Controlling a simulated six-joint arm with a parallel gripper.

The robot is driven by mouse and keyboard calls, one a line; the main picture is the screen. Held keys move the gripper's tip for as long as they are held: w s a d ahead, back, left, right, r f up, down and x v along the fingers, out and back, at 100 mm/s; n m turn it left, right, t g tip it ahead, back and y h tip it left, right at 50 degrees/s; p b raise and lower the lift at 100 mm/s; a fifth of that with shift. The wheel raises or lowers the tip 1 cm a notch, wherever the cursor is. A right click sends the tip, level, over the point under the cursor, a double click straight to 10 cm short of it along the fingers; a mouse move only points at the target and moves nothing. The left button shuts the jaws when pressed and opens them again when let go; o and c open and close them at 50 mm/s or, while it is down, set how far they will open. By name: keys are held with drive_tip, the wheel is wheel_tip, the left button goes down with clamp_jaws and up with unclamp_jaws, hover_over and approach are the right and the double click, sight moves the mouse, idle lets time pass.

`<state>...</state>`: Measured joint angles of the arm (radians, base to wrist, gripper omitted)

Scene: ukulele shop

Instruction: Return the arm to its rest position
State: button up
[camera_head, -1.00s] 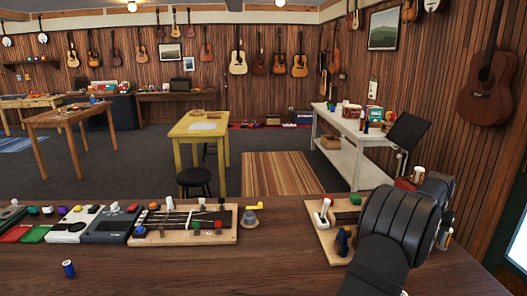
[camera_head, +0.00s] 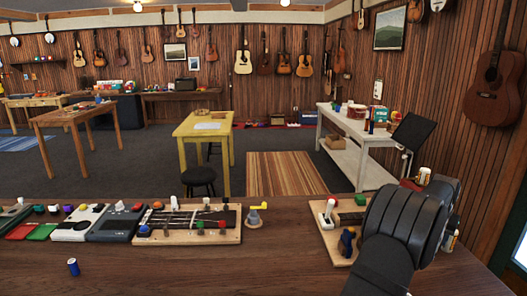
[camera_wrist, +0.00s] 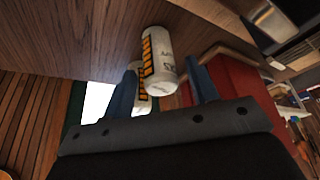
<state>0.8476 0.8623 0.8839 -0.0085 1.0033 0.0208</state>
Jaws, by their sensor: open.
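My arm is at the right of the head view, over the dark wooden counter (camera_head: 270,270). Its dark bulk hides my gripper there. In the wrist view my gripper (camera_wrist: 161,70) has its two bluish fingers spread apart. A white can with orange and black lettering (camera_wrist: 160,65) shows between the fingers in the picture; I cannot tell its depth, and the jaws are not closed on it. A second white printed item shows partly behind it. In the head view a white can (camera_head: 424,176) stands just behind my arm.
A wooden board with a red-topped lever (camera_head: 329,210) lies close left of my arm. Another fretted board (camera_head: 190,223), a yellow-handled part (camera_head: 255,214) and small devices line the counter further left. A blue cylinder (camera_head: 73,267) stands at front left. The front middle of the counter is clear.

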drive_tip(key=v, duration=1.1)
drive_tip(key=x, duration=1.2)
drive_tip(key=shift+f, duration=0.3)
wheel_tip(320, 180, up, 5)
drive_tip(key=shift+w+d+f, duration=0.1)
drive_tip(key=shift+f, duration=0.05)
drive_tip(key=s+d+r, duration=0.2)
drive_tip(key=s+r, duration=0.5)
drive_tip(key=s, duration=0.5)
wheel_tip(320, 180, up, 5)
drive_tip(key=w, duration=0.1)
drive_tip(key=w+a+n+y, duration=0.1)
drive_tip(key=w+a+n, duration=0.2)
drive_tip(key=w+a, duration=1.1)
drive_tip(key=w+a+n+t+y, duration=0.1)
drive_tip(key=w+a+n, duration=0.3)
drive_tip(key=w+a, duration=1.1)
drive_tip(key=a, duration=0.4)
drive_tip(key=shift+a+f+n+t, duration=0.2)
drive_tip(key=shift+a+n+t, duration=0.1)
drive_tip(key=shift+a, duration=0.05)
drive_tip(key=shift+o, duration=0.4)
